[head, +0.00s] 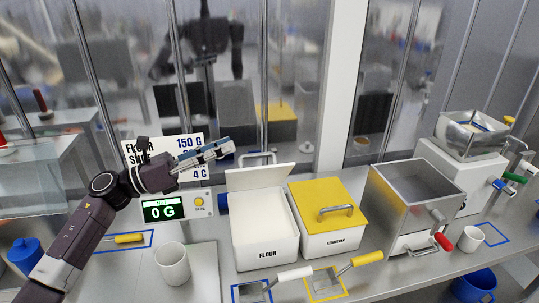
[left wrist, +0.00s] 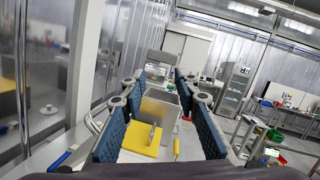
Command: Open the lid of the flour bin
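The flour bin (head: 264,240) is a white box with FLOUR on its front, in the middle of the counter in the head view. Its white lid (head: 262,178) stands raised at the back edge, its metal handle (head: 257,158) at the top, and the bin's mouth is uncovered. My left gripper (head: 218,151) is in the air left of the lid's upper part and looks apart from it. In the left wrist view the two blue fingers (left wrist: 160,128) are spread with nothing held between them. My right gripper is not in view.
A white bin with a yellow lid (head: 327,201) stands right of the flour bin, then a metal hopper (head: 415,192). Left are a scale display (head: 164,211) reading 0 G and a white cup (head: 172,264). Scoops with white (head: 295,274) and yellow (head: 366,259) handles lie in front.

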